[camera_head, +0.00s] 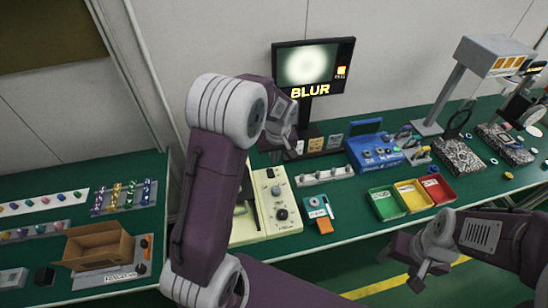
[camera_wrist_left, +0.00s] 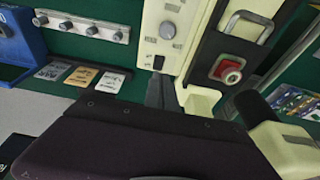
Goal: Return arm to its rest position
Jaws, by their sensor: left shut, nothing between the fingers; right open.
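My left arm rises through the middle of the head view. Its gripper (camera_head: 292,145) is shut and empty, held up in front of the bench's back edge below the monitor. In the left wrist view its narrow fingers (camera_wrist_left: 160,88) are together, with the cream machine (camera_wrist_left: 170,30) beyond them; I cannot tell the distance. My right gripper (camera_head: 418,282) is at the lower right, open and empty, in front of the bench and over the floor.
A monitor (camera_head: 307,66) reading BLUR stands behind my left gripper. The green bench carries the cream machine (camera_head: 275,204), a blue unit (camera_head: 377,150), green (camera_head: 387,203), yellow (camera_head: 413,196) and red (camera_head: 438,189) bins, and an open cardboard box (camera_head: 97,247) at left.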

